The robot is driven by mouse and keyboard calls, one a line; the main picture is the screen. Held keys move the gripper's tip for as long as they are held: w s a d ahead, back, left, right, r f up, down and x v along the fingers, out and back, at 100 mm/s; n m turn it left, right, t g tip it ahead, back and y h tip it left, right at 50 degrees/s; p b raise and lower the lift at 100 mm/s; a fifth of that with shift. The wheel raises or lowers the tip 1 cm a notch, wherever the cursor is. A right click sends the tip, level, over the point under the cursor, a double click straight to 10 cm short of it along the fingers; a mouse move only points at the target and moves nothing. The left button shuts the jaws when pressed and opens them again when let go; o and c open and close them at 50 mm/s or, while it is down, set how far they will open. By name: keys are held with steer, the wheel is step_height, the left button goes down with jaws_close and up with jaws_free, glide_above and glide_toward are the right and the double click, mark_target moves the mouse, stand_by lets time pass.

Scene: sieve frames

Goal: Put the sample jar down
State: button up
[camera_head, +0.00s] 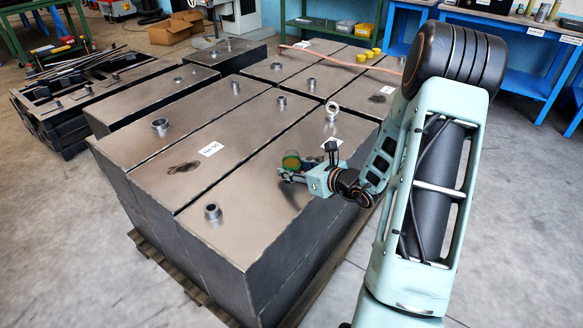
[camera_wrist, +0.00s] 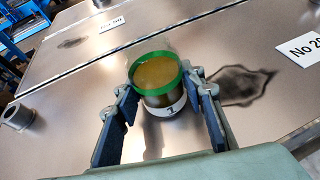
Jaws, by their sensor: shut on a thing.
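The sample jar (camera_wrist: 157,75) has a green rim, an amber-brown top and a white label with a dark mark. In the wrist view it sits upright between the two fingers of my gripper (camera_wrist: 165,88), which is shut on it. In the head view the jar (camera_head: 291,160) shows small and green at the end of my gripper (camera_head: 290,174), over the near metal block (camera_head: 250,190). I cannot tell whether its base touches the metal top; the lower part is partly hidden by the fingers.
The metal block tops carry short metal collars (camera_head: 212,212), dark stains (camera_head: 183,167) and white labels (camera_head: 211,149). A ring (camera_head: 332,108) stands behind my gripper. Yellow caps (camera_head: 361,57) sit farther back. Bare metal lies left of the jar.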

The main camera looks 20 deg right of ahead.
mark_target(296, 159)
steer(key=c, duration=0.3)
steer(key=shift+r, duration=0.65)
step_height(296, 159, up, 2)
steer(key=shift+r+p, duration=0.25)
steer(key=shift+p, duration=0.45)
steer(key=shift+s+a+r+b, duration=0.35)
steer(key=shift+s+r, duration=1.15)
steer(key=shift+s, duration=0.8)
steer(key=shift+s+a+r+b, duration=0.35)
steer(key=shift+s+r, duration=1.2)
steer(key=shift+s, duration=0.75)
steer(key=shift+s+a+r+b, duration=0.35)
steer(key=shift+s+r, duration=1.15)
steer(key=shift+s, duration=0.8)
